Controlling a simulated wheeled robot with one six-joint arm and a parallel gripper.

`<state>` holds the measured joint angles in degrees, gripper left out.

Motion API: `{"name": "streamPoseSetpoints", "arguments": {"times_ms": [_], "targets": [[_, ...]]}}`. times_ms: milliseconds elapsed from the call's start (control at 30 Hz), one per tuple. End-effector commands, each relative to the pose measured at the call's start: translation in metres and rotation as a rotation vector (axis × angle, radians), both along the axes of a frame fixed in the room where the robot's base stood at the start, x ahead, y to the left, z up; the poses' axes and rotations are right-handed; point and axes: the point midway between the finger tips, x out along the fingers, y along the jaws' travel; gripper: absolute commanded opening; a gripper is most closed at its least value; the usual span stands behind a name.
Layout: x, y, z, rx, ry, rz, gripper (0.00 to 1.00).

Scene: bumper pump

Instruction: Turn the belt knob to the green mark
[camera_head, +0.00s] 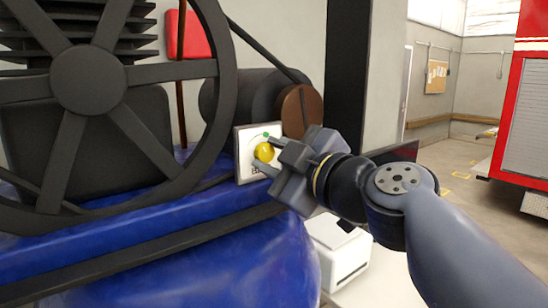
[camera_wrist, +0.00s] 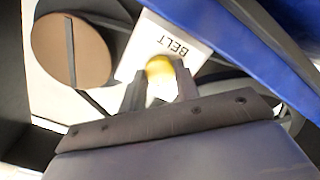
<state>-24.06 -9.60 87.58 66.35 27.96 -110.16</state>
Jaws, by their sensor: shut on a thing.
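The yellow belt knob (camera_head: 264,152) is on a white panel (camera_head: 243,166) on the blue machine. A small green mark (camera_head: 266,134) shows on the panel just above the knob in the head view. My gripper (camera_head: 262,152) reaches in from the right, its two fingers on either side of the knob. In the wrist view the knob (camera_wrist: 160,70) sits between the fingertips (camera_wrist: 158,82), and the panel reads BELT (camera_wrist: 175,47). The gripper is shut on the knob. The knob's pointer cannot be made out, and the green mark does not show in the wrist view.
A large spoked wheel (camera_head: 218,75) stands left of the panel. A brown disc pulley (camera_head: 300,110) is just behind and above my gripper. A blue tank (camera_head: 240,255) lies below. A white box (camera_head: 338,250) is on the floor. Open floor lies to the right, by a red vehicle (camera_head: 520,120).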

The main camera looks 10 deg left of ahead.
Motion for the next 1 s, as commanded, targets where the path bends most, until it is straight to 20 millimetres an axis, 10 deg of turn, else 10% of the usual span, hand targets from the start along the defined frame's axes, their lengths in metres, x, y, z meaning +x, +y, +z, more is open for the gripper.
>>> {"name": "streamPoseSetpoints", "arguments": {"times_ms": [1000], "targets": [[0.0007, -0.0005, -0.002, 0.502, 0.591, -0.001, 0.07]]}}
